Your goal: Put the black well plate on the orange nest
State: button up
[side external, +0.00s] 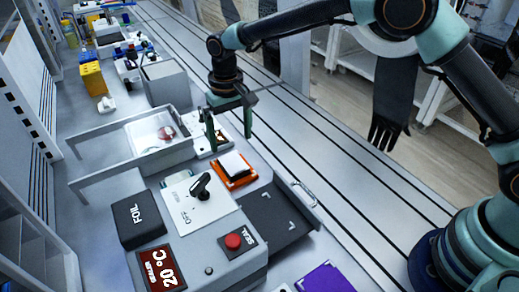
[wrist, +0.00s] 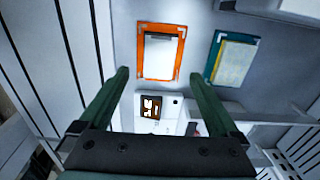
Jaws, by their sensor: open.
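The orange nest (side external: 246,181) lies on the bench just in front of my gripper in the side view. In the wrist view the orange nest (wrist: 140,62) shows as a frame around that pale block (wrist: 160,55). My gripper (side external: 228,143) is open and empty, fingers pointing down, above the bench beyond the orange nest. In the wrist view its two green fingers (wrist: 161,75) are wide apart with nothing between them.
A teal nest (wrist: 210,62) with a pale plate on it lies right of the orange one. A sealer with a red button (side external: 233,241) and dark tray (side external: 272,212), a FOIL box (side external: 138,218) and a purple item (side external: 325,280) stand nearby. The grooved rail (side external: 320,165) is clear.

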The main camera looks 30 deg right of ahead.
jog(key=s+d+r+t, duration=0.1)
jog(key=s+d+r, duration=0.2)
jog(key=d+r, duration=0.4)
jog(key=s+d+r+t, duration=0.2)
jog(key=s+d+r, duration=0.25)
jog(key=r, duration=0.45)
jog(key=s+d+t, duration=0.2)
jog(key=s+d, duration=0.8)
jog(key=s, duration=0.2)
jog(key=shift+s+d+t, duration=0.25)
jog(key=shift+s+t, duration=0.05)
jog(key=shift+s, duration=0.05)
jog(key=shift+o, duration=0.2)
